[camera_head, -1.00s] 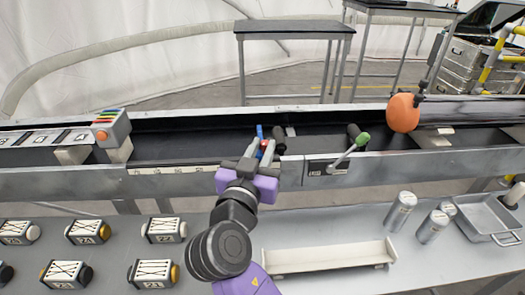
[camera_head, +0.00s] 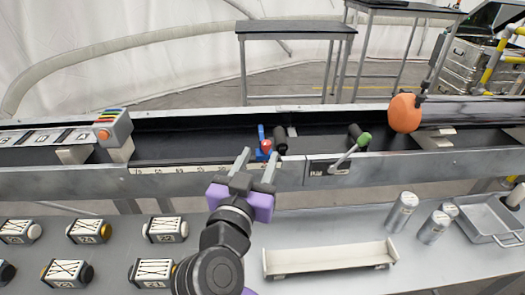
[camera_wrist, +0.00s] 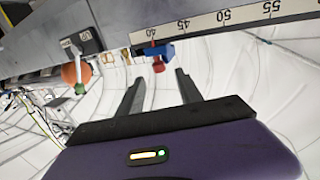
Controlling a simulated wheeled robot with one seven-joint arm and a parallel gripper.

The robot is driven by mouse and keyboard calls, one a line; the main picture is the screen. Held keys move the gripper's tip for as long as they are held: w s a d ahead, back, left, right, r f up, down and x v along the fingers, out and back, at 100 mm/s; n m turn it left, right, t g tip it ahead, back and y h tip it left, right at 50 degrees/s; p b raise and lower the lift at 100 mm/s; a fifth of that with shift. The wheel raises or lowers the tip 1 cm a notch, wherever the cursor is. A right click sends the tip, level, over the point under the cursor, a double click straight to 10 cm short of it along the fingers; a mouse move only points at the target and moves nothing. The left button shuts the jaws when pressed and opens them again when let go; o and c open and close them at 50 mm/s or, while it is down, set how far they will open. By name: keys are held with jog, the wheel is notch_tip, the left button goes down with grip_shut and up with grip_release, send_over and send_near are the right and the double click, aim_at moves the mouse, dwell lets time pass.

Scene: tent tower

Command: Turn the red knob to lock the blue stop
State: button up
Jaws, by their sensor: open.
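The blue stop (camera_head: 261,133) sits on the rail of the long grey trough, and the red knob (camera_head: 267,145) is on its near side. In the wrist view the blue stop (camera_wrist: 166,50) hangs by the scale near the 40 mark, with the red knob (camera_wrist: 158,67) beside it. My gripper (camera_head: 258,158) is open and empty, on the near side of the trough and apart from the knob. In the wrist view its two fingers (camera_wrist: 159,77) point toward the knob, which shows between and beyond their tips.
A black cylinder (camera_head: 280,140) stands just right of the stop. A green-tipped lever (camera_head: 364,139) and an orange ball (camera_head: 404,113) are farther right. A white tray (camera_head: 330,259), several labelled blocks (camera_head: 89,231) and metal canisters (camera_head: 402,210) are on the bench in front.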

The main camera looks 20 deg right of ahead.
jog(key=v, duration=0.3)
jog(key=shift+s+a, duration=0.2)
jog(key=shift+s, duration=0.1)
